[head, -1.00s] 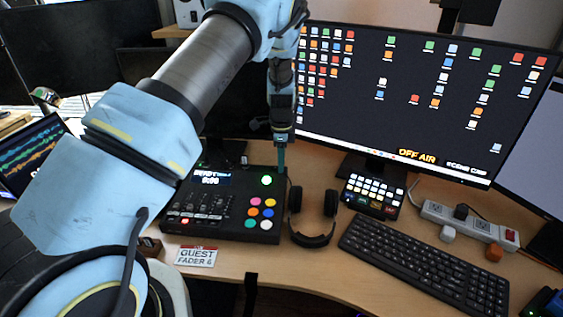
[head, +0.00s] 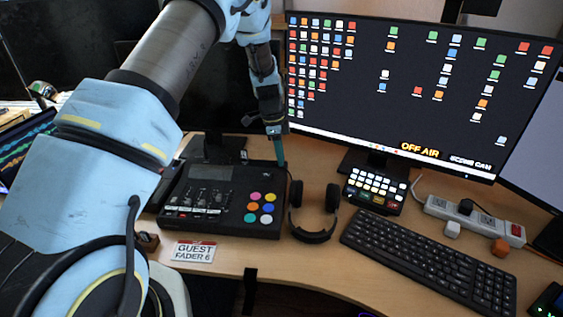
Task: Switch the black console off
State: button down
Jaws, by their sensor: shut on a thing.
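The black console (head: 228,198) sits on the desk, below and left of the big monitor. Its small display is dark and no lit button shows on it; its round coloured pads (head: 262,207) are still plain to see. My gripper (head: 275,132) is above the console's back right corner, pointing down. It is shut on a slim teal stick (head: 281,150), whose lower end reaches down to the back right edge of the console. I cannot tell if the stick touches it.
Headphones (head: 315,212) lie just right of the console. A small button panel (head: 375,191), a keyboard (head: 430,250) and a power strip (head: 474,220) are farther right. A "GUEST FADER 6" card (head: 194,251) lies in front. The monitor (head: 410,110) stands behind.

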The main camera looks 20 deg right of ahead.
jog(key=shift+a+f+h+b, duration=0.2)
jog(key=shift+f+h+b, duration=0.1)
jog(key=shift+b, duration=0.3)
jog(key=shift+r+g, duration=0.2)
jog(key=shift+g, duration=0.1)
jog(key=c, duration=0.8)
grip_release()
jog(key=shift+r, duration=0.1)
jog(key=shift+o, duration=0.2)
jog(key=shift+w, duration=0.1)
jog(key=b+v, duration=0.3)
jog(key=v, duration=0.7)
jog(key=shift+a+r, duration=0.25)
jog(key=shift+r, duration=0.15)
